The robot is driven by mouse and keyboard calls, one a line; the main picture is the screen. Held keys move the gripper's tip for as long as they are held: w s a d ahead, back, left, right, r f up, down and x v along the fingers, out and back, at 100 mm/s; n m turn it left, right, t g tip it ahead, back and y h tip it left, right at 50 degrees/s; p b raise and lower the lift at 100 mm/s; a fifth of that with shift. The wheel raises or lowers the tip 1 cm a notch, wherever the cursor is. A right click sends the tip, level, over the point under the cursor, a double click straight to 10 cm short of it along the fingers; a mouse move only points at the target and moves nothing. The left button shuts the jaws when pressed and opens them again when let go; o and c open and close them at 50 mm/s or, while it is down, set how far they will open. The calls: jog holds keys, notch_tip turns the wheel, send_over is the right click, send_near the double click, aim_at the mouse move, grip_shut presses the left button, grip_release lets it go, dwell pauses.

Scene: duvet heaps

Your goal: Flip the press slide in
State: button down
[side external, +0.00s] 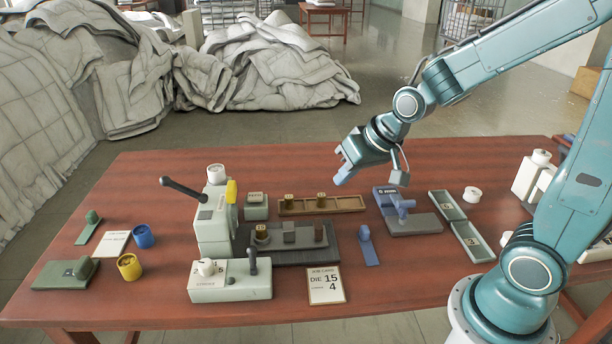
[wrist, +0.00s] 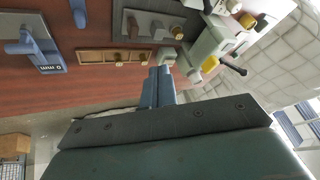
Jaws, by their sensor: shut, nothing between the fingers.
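The pale green press (side external: 212,222) stands left of the table's middle, with a black lever at its top left and a yellow part on its right side. A dark slide plate (side external: 290,256) runs right from its foot and carries a brass piece and grey blocks. The press (wrist: 215,45) and slide (wrist: 122,33) also show at the top of the wrist view. My gripper (side external: 343,172) is shut and empty, raised above the back of the table, right of the press and apart from it. Its blue fingers (wrist: 160,78) show mid-frame in the wrist view.
A wooden tray (side external: 350,204) with brass pieces lies behind the slide. A blue gauge stand (side external: 395,205) and green trays (side external: 450,206) are to the right. A lever box (side external: 225,289) and job card (side external: 326,298), reading DIE 15, 4, lie in front. Duvet heaps (side external: 270,65) lie beyond the table.

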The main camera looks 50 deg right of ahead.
aim_at(262, 227)
jog(key=w+d+f+m, duration=0.1)
jog(key=w+f+m, duration=0.1)
jog(key=f, duration=0.5)
jog(key=w+d+f+m+t, duration=0.1)
jog(key=w+d+f+m, duration=0.1)
jog(key=w+f, duration=0.3)
jog(key=shift+d+f, duration=0.15)
jog(key=shift+f, duration=1.1)
jog(key=shift+f, duration=0.1)
jog(key=shift+x, duration=4.9)
jog(key=shift+w+a, duration=0.1)
jog(key=shift+a, duration=0.1)
jog(key=w+a, duration=0.7)
jog(key=shift+w+a, duration=0.15)
jog(key=shift+a, duration=0.05)
jog(key=shift+a, duration=0.1)
